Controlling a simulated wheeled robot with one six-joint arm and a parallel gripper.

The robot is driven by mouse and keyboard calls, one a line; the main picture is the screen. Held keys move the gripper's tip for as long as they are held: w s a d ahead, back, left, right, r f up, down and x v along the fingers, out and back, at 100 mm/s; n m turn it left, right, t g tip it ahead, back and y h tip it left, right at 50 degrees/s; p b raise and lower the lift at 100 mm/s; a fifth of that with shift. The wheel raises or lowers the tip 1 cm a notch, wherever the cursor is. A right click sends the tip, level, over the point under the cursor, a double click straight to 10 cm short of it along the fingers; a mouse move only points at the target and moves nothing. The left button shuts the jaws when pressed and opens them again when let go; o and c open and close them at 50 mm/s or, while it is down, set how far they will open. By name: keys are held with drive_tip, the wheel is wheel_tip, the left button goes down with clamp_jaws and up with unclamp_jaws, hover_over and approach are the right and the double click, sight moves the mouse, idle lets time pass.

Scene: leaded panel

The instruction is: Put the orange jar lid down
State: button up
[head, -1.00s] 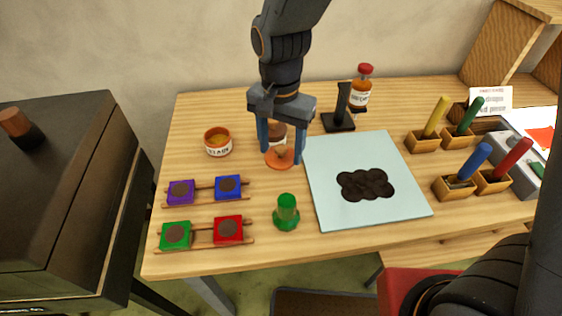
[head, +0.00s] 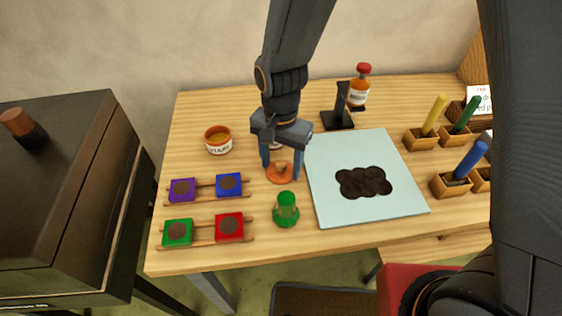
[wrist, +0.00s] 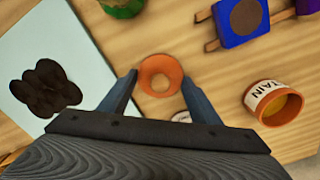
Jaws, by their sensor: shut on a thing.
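The orange jar lid (head: 280,173), a round disc with a small knob, is between the fingers of my gripper (head: 281,168). My gripper is shut on it, low over the wooden table, left of the pale blue panel. I cannot tell whether the lid touches the table. In the wrist view the lid (wrist: 160,76) sits between the two fingertips (wrist: 158,80). An open jar with an orange rim and a "STAIN" label (head: 218,145) stands to the left; it also shows in the wrist view (wrist: 263,98).
A green knobbed piece (head: 286,210) stands just in front of the lid. Racks with coloured squares (head: 229,185) lie to the left. The pale blue panel (head: 330,150) holds a dark cluster (head: 363,183). A light container, mostly hidden, is behind my gripper. A black stand (head: 339,118) and bottle (head: 358,94) are behind.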

sight(281, 164)
drive_tip(key=o, duration=1)
wheel_tip(281, 164, up, 12)
drive_tip(key=b, duration=0.2)
drive_tip(key=s+d+f+n, duration=0.1)
drive_tip(key=d, duration=0.7)
drive_tip(key=s+d+f+n, duration=0.1)
drive_tip(key=d, duration=0.7)
drive_tip(key=s+d+f+n+t, duration=0.1)
drive_tip(key=d+f+n, duration=0.1)
drive_tip(key=d, duration=0.6)
drive_tip(key=shift+f, duration=0.1)
drive_tip(key=shift+w, duration=0.1)
